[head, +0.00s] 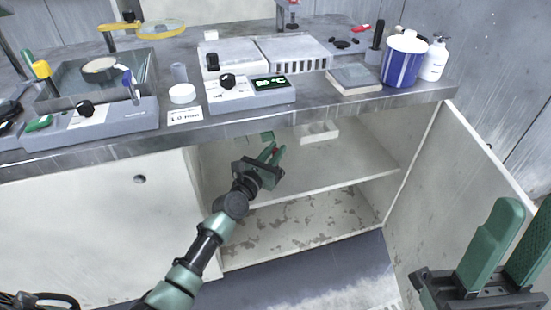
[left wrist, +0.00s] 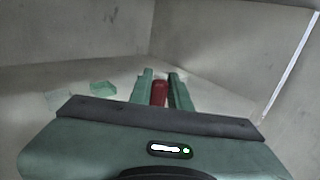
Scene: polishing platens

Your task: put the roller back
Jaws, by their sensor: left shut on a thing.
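My left gripper (head: 272,151) reaches into the open cabinet under the bench, above its inner shelf (head: 345,165). Its green fingers are shut on a small red thing, which I take to be the roller (left wrist: 159,92). In the left wrist view the red part shows between the two fingers (left wrist: 160,78). The rest of it is hidden, and I cannot tell whether it touches the shelf. My right gripper (head: 527,208) is at the lower right of the head view, with its fingers apart and nothing between them.
A white tray (head: 320,134) sits at the back of the shelf. Green flat pieces (left wrist: 103,88) lie left of the fingers. The cabinet door (head: 470,185) stands open at right. The bench edge (head: 330,113) is above my left arm. The shelf's right part looks clear.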

